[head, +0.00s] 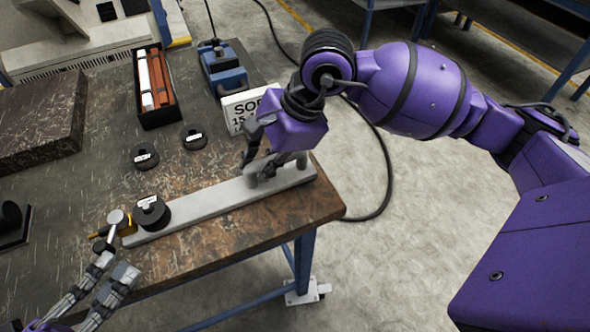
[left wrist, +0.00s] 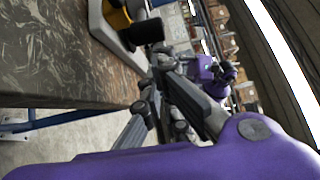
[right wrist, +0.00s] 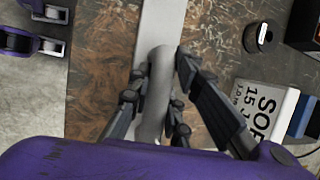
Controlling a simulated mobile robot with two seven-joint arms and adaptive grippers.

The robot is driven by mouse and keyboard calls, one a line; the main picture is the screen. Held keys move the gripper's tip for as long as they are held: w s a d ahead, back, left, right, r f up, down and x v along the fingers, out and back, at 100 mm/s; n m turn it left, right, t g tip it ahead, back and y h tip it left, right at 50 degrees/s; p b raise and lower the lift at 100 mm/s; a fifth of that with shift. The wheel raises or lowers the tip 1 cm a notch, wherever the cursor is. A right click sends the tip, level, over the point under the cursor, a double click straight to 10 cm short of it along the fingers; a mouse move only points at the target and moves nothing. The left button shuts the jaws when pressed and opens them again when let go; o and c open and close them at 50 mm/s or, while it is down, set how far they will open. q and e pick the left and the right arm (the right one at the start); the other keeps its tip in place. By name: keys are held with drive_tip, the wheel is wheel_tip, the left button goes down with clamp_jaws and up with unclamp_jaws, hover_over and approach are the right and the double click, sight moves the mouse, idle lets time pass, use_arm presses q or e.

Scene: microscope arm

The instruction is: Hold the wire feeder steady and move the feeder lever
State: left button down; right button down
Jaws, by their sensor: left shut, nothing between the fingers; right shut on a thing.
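The wire feeder is a long light-grey bar (head: 215,200) along the table's front edge. A black spool (head: 152,212) and a yellow block (head: 127,226) sit at its left end, by a lever with a round grey knob (head: 117,217). The yellow block (left wrist: 118,18) also shows in the left wrist view. My right gripper (head: 270,168) is shut around a grey upright post (right wrist: 155,85) at the bar's right end. My left gripper (head: 112,258) is shut and empty, just below the lever in the head view. Whether it touches the lever is unclear.
Two loose black spools (head: 194,136) lie behind the bar. A black box with orange and white sticks (head: 155,85), a blue device (head: 222,70) and a white sign (head: 245,108) stand farther back. A dark slab (head: 40,120) is at left. The bar lies near the table edge (head: 335,210).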

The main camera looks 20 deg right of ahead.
drive_tip(key=shift+w+r, duration=0.1)
drive_tip(key=shift+r, duration=0.1)
use_arm(q)
drive_tip(key=s+a, duration=0.4)
drive_tip(key=s, duration=0.4)
drive_tip(key=shift+a+f, duration=0.25)
drive_tip(key=shift+a, duration=0.1)
drive_tip(key=shift+s, duration=0.1)
use_arm(e)
drive_tip(key=c, duration=1.5)
unclamp_jaws()
drive_tip(key=shift+f, duration=0.1)
drive_tip(key=shift+c, duration=0.2)
